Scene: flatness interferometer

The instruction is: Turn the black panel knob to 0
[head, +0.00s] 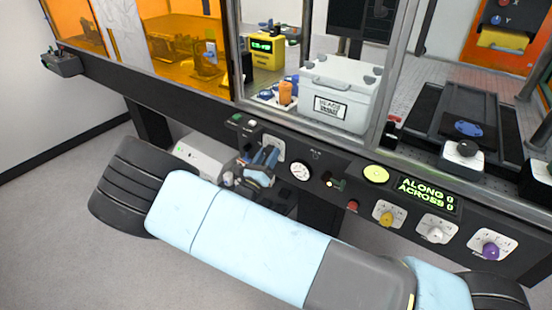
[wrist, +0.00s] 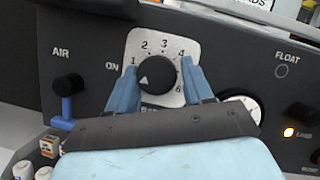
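The black panel knob (wrist: 158,73) sits on a white dial plate (wrist: 165,44) in the wrist view. Its pale triangular pointer faces left and slightly down, below the 1. The numbers 1 to 4 and the 6 show; the 0 is not visible, and the left finger covers that side of the plate. My gripper (wrist: 160,80) has one blue finger at each side of the knob, close against its edges and seemingly holding it. In the head view my gripper (head: 260,160) is at the dial plate (head: 273,147), and its fingers largely hide the knob.
A black AIR lever (wrist: 69,86) with a blue lower part is left of the knob. A round gauge (head: 301,171) is close on the right. Further right are a green display (head: 427,193) and yellow (head: 387,216), white (head: 435,234) and purple (head: 490,250) knobs.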

